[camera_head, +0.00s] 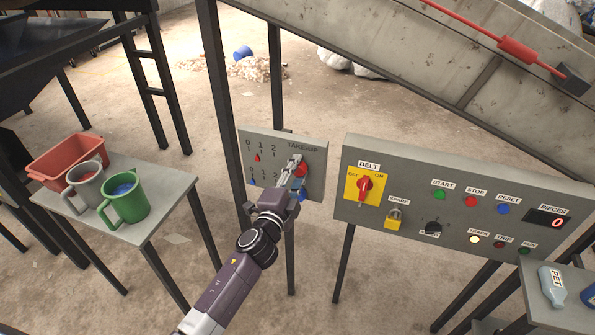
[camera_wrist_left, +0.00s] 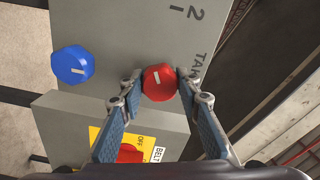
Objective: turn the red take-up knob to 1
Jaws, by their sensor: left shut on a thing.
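The red take-up knob (camera_head: 303,171) is on the right part of a grey take-up panel (camera_head: 318,155) with a 0-1-2 scale. A small red pointer (camera_head: 257,157) sits under this scale, close to the 1 and slightly to its left. My left gripper (camera_head: 296,168) is at the red knob and partly covers it. In the left wrist view, the fingers of this gripper (camera_wrist_left: 161,86) are on both sides of the red knob (camera_wrist_left: 158,84), shut on it. A white line marks the knob's face. My right gripper is out of view.
A blue knob (camera_wrist_left: 73,65) is below the red one, with a blue pointer (camera_head: 252,183) near its 0. Right stands the control panel (camera_head: 450,190) with a red belt switch (camera_head: 365,186). Left is a table (camera_head: 160,223) with a red bin (camera_head: 62,162) and mugs.

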